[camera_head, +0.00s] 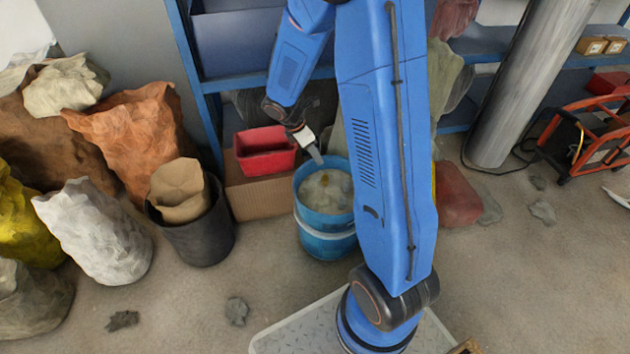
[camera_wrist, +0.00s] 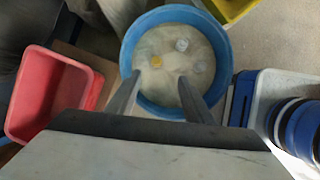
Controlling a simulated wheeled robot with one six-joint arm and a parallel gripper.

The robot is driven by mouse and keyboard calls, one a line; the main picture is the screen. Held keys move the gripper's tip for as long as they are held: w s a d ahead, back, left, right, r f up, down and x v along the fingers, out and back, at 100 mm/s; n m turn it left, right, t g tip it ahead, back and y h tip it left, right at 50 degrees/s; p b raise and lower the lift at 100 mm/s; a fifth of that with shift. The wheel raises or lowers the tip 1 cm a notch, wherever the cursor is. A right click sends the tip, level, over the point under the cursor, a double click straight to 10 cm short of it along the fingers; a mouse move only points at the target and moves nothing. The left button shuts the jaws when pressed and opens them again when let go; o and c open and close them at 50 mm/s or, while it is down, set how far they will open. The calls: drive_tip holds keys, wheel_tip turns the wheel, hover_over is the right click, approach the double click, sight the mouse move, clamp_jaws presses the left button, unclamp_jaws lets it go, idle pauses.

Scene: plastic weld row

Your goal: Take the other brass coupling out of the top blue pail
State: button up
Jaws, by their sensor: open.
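The top blue pail (camera_head: 318,222) stands on the floor left of my arm, apparently stacked in another blue pail. In the wrist view its rim (camera_wrist: 127,52) surrounds a pale, greyish fill. A small yellowish, brass-coloured piece (camera_wrist: 157,62) lies on that fill, left of centre. Two small grey-white pieces, one farther up (camera_wrist: 182,45) and one to the right (camera_wrist: 199,67), lie near it. My gripper (camera_wrist: 159,80) is open and empty, its fingers pointing over the pail. In the head view my gripper (camera_head: 316,155) is at the pail's back-left rim; its height above the rim is unclear.
A red bin (camera_head: 265,163) sits on a cardboard box (camera_head: 258,198) left of the pail. A dark bucket (camera_head: 200,235) holding a paper bag stands farther left, near several sacks. Blue shelving (camera_head: 250,45) rises behind. A yellow container (camera_wrist: 232,8) is near the pail in the wrist view.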

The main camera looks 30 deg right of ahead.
sight(324, 176)
drive_tip(key=x, duration=1.2)
drive_tip(key=shift+w+a+f, duration=0.1)
drive_tip(key=shift+w+f, duration=0.25)
drive_tip(key=shift+f, duration=0.15)
drive_tip(key=shift+x, duration=2.6)
drive_tip(key=shift+w+a, duration=0.1)
drive_tip(key=shift+w, duration=0.05)
clamp_jaws()
